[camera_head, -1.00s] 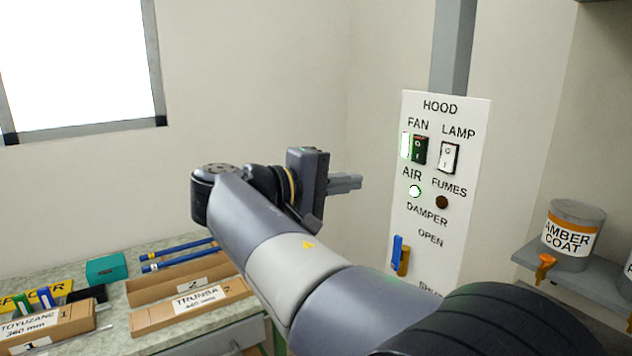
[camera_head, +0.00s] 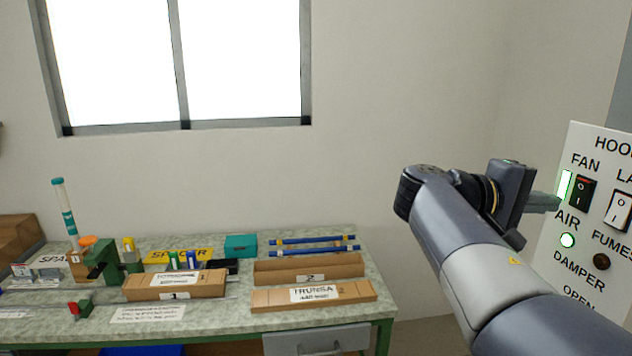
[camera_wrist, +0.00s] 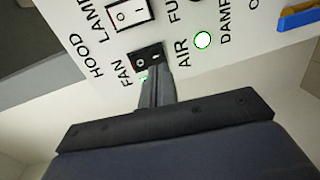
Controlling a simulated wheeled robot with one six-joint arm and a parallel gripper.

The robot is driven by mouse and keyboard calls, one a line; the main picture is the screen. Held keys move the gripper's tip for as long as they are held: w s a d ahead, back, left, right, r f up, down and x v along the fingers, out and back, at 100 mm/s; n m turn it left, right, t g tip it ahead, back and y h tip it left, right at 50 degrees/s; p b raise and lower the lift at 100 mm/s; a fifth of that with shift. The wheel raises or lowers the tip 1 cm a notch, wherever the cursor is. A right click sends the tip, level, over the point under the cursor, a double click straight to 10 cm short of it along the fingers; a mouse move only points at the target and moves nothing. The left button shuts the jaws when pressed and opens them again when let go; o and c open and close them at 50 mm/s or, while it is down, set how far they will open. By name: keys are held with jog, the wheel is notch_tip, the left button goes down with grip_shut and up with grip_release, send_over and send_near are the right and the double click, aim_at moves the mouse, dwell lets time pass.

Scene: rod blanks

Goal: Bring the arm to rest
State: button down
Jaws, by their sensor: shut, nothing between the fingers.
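My gripper (camera_head: 545,202) is shut and empty, held in the air at the right of the head view. Its fingers point right, towards the white hood panel (camera_head: 592,240). In the wrist view the shut fingers (camera_wrist: 156,88) overlap the edge of the black FAN switch (camera_wrist: 148,58); I cannot tell whether they touch it. A lit strip shows beside the FAN switch (camera_head: 581,193) in the head view. The AIR light (camera_head: 567,240) is lit greenish white, and the FUMES light (camera_head: 601,261) is dark. The white LAMP switch (camera_wrist: 130,14) shows in the wrist view.
A bench (camera_head: 225,322) at the left carries cardboard boxes (camera_head: 313,294), blue rods (camera_head: 315,250), a teal box (camera_head: 241,246) and a green fixture (camera_head: 103,262). A window (camera_head: 245,60) is above. A blue damper handle (camera_wrist: 300,18) is on the panel.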

jog(key=shift+s+a+r, duration=0.1)
jog(key=shift+a+r, duration=0.05)
jog(key=shift+a, duration=0.4)
jog(key=shift+a+r, duration=0.15)
jog(key=shift+a, duration=0.4)
